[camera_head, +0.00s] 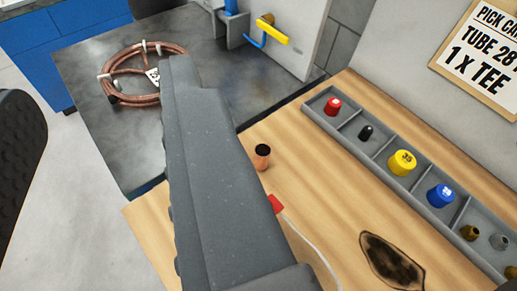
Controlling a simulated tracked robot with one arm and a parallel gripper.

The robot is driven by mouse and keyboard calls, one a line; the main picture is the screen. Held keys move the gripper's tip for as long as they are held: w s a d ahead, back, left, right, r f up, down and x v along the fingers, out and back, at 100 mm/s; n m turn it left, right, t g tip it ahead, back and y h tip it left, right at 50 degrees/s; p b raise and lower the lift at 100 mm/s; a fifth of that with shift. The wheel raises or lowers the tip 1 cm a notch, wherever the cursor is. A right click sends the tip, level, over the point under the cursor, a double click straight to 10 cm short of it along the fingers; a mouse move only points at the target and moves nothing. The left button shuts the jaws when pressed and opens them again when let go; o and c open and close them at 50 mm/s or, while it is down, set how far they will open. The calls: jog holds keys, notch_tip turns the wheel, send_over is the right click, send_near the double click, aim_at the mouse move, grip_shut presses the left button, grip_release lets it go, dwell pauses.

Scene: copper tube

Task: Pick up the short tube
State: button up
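A short copper tube (261,162) with a dark open top stands upright on the wooden bench, just right of the large grey part. That long grey part, with a ridged left edge, fills the middle of the view and looks like part of my gripper (215,170). It hides some of the bench and the dark worktop. No second finger is clearly identifiable, so I cannot tell how far the gripper is open.
A coil of copper tube (128,85) lies on the dark worktop (85,50). A grey divided tray (343,150) with coloured caps and small fittings stands at right. A dark scorch-like patch (390,262) and a red-tipped item (276,203) are on the bench. A black shape (18,150) fills the left edge.

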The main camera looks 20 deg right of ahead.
jog(key=shift+o, duration=0.9)
jog(key=w+d+f+m+g+h+p, duration=0.2)
jog(key=w+f+m+g+h+p, duration=0.5)
jog(key=w+f, duration=0.4)
jog(key=m+g+h+p, duration=0.5)
jog(key=m+g+p, duration=0.1)
jog(key=m, duration=0.3)
send_near(262, 154)
jog(key=x, duration=0.3)
jog(key=b+x, duration=0.1)
jog(key=x, duration=0.2)
jog(key=shift+a+f, duration=0.25)
jog(key=shift+f, duration=0.05)
jog(key=shift+w+b+x, duration=0.15)
jog(key=shift+b+x, duration=0.1)
jog(key=shift+x, duration=1.1)
jog(key=shift+w+b+x, duration=0.15)
jog(key=shift+b+x, duration=0.1)
jog(key=shift+x, duration=1.1)
jog(key=shift+a, duration=0.15)
jog(key=c, duration=1.1)
